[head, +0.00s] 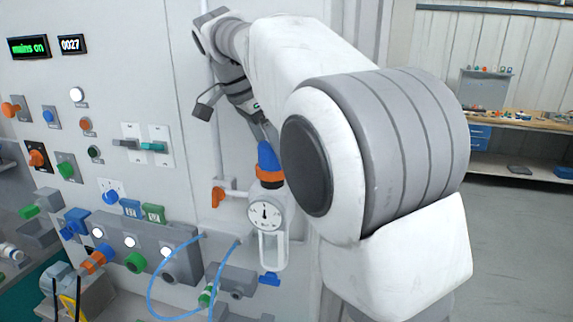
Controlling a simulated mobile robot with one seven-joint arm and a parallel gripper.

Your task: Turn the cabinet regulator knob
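The regulator (268,240) is mounted on the grey cabinet front (120,20), in the middle of the head view. It has a blue knob (268,156) on top, an orange ring (270,175) below it, a round white dial gauge (264,214) and a clear bowl. My gripper (268,138) points down at the top of the blue knob, its fingertips at or just above it. My white arm comes in from the right and partly hides the gripper. I cannot tell whether the fingers touch the knob or how far apart they are.
An orange valve handle (218,196) sits just left of the regulator. Blue hoses (152,288) loop below, near a grey button box (150,250). Switches and a green "mains on" display (29,47) fill the panel's left. A workbench (520,125) stands far right, with open floor before it.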

